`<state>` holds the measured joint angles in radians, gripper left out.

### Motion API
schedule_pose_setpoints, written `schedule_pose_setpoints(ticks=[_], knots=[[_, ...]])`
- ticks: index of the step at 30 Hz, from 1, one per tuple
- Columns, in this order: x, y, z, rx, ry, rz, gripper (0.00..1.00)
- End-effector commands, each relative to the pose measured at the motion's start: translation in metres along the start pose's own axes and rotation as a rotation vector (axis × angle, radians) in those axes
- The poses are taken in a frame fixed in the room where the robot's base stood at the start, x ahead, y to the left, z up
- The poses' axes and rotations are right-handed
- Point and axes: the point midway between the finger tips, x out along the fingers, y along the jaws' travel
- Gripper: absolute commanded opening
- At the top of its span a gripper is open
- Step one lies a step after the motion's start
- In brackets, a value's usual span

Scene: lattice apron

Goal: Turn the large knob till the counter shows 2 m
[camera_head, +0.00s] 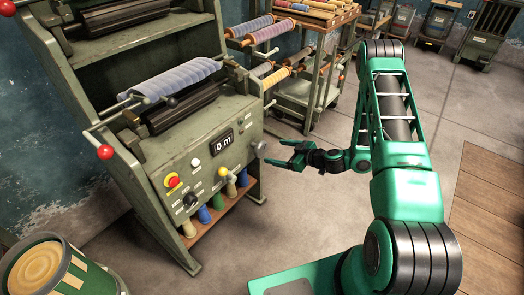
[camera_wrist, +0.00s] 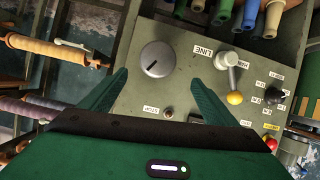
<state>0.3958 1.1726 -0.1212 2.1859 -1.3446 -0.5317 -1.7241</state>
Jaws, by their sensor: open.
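The large round grey knob (camera_wrist: 157,59) is on the machine's panel, with a dark pointer line on its face; it also shows at the right end of the panel in the head view (camera_head: 259,148). The counter (camera_head: 223,142) on the panel reads 0 m. My gripper (camera_head: 287,155) is open and empty, just right of the knob in the head view. In the wrist view my gripper (camera_wrist: 160,85) has its two fingers spread, with the knob ahead between and beyond their tips. They look apart from the knob.
A lever with a yellow ball (camera_wrist: 235,98) sits beside the knob. The panel also carries a red button (camera_head: 173,181) and a black selector (camera_head: 190,199). A rack of fabric rolls (camera_head: 305,85) stands behind. The floor (camera_head: 310,215) right of the machine is clear.

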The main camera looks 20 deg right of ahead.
Motion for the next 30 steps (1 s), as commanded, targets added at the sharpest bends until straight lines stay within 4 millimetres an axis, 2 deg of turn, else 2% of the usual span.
schedule_pose_setpoints(ticks=[2,8,22,30], knots=[[0.002,0.001,0.009,0.004,0.008,0.021,0.82],[0.011,0.003,0.013,0.001,0.016,0.039,0.82],[0.087,0.005,0.010,-0.001,0.017,0.038,0.82],[0.110,0.007,0.010,0.001,0.016,0.039,0.82]])
